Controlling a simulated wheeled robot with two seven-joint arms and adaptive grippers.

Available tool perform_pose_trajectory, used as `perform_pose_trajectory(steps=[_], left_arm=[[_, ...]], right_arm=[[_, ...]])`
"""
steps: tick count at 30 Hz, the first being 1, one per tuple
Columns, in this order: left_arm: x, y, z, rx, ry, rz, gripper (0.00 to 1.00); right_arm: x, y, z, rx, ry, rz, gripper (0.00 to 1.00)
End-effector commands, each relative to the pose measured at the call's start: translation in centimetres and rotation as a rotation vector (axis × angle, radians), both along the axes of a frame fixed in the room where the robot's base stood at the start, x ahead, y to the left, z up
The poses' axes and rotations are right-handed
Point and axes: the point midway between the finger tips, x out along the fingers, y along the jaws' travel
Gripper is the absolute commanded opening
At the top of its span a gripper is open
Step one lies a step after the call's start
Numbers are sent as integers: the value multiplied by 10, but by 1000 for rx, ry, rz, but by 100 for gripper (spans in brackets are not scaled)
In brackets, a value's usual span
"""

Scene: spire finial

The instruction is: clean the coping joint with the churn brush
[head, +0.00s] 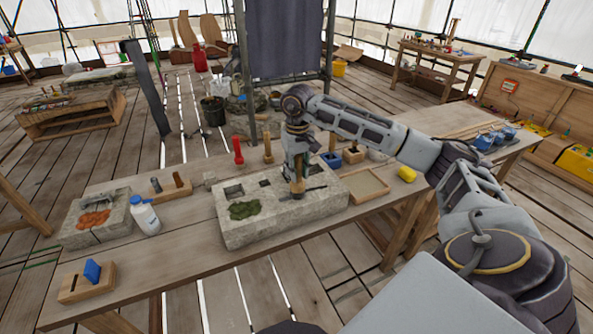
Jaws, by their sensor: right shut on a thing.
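A pale stone coping block (275,228) lies on the long wooden bench. Its top has a green mossy patch (243,210), dark square recesses and a dark slot or thin tool at the right. My right gripper (298,178) points down over the right part of this block and is shut on a brush (298,187) with a wooden handle, which I take for the churn brush. The brush is upright; its lower end is at the block's top, but I cannot tell if it touches. The gripper hides part of the recesses behind. My left gripper is out of view.

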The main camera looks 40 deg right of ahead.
Motion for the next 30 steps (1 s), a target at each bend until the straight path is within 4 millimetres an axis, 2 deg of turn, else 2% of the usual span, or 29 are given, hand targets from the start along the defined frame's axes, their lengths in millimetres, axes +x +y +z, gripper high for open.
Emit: perform_pose_trajectory(steps=[10,30], left_arm=[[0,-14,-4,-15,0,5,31],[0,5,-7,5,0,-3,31]], right_arm=[[-2,-11,0,0,-1,-1,0],[-6,-26,-1,0,-1,0,0]])
